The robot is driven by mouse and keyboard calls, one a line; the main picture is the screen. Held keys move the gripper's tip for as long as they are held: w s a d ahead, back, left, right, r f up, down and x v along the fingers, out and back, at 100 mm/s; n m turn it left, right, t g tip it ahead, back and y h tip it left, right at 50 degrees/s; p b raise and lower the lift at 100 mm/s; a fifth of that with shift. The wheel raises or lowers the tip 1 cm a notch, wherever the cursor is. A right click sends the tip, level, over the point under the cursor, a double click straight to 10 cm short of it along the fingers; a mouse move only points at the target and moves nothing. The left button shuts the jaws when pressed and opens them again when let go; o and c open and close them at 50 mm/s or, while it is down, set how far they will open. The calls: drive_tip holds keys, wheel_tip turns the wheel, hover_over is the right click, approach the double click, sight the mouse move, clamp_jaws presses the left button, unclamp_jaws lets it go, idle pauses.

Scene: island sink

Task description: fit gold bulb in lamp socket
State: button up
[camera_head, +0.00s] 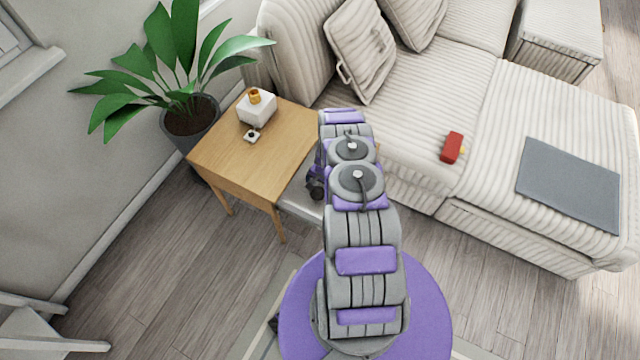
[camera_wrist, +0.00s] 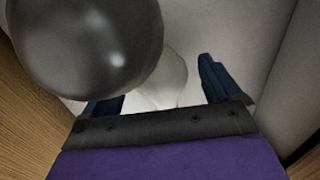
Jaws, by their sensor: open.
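A white cube-shaped lamp base (camera_head: 257,110) stands on the wooden side table in the head view. A small gold piece (camera_head: 255,96) sits on its top; I cannot tell whether it is the socket or a bulb. My gripper (camera_wrist: 160,88) is open in the wrist view, its two dark fingers apart. A pale rounded thing (camera_wrist: 168,75) shows beyond and between the fingers, apparently not gripped. A large glossy dark sphere (camera_wrist: 92,48) fills the upper left and partly covers the view. In the head view my arm hides most of the gripper, by the table's right edge.
The wooden side table (camera_head: 235,168) carries a small white-and-dark item (camera_head: 252,135). A potted plant (camera_head: 190,118) stands behind it at left. The sofa (camera_head: 420,100) is close on the right, with a red object (camera_head: 452,147) and grey mat (camera_head: 570,183).

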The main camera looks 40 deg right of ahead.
drive_tip(key=shift+r, duration=0.1)
drive_tip(key=shift+c, duration=0.3)
drive_tip(key=c, duration=1.1)
drive_tip(key=shift+r+p, duration=1.7)
drive_tip(key=shift+r, duration=3.65)
drive_tip(key=w+a+r+n, duration=0.4)
drive_tip(key=a+r, duration=0.4)
drive_tip(key=r, duration=0.5)
drive_tip(key=w+a+r+n, duration=0.3)
drive_tip(key=w+a+r, duration=0.2)
drive_tip(key=a+r, duration=0.5)
drive_tip(key=s+a+r+n, duration=0.1)
drive_tip(key=a+r+n, duration=0.1)
drive_tip(key=r, duration=0.4)
drive_tip(key=s+a+r+n+g, duration=0.1)
drive_tip(key=s+a+r+n, duration=0.1)
drive_tip(key=a+r, duration=0.3)
drive_tip(key=s+a+r+n+y, duration=0.1)
drive_tip(key=s+a+r+n, duration=0.1)
drive_tip(key=a+r, duration=0.2)
wheel_tip(320, 180, up, 4)
drive_tip(key=shift+f+g, duration=0.15)
drive_tip(key=shift+g, duration=0.25)
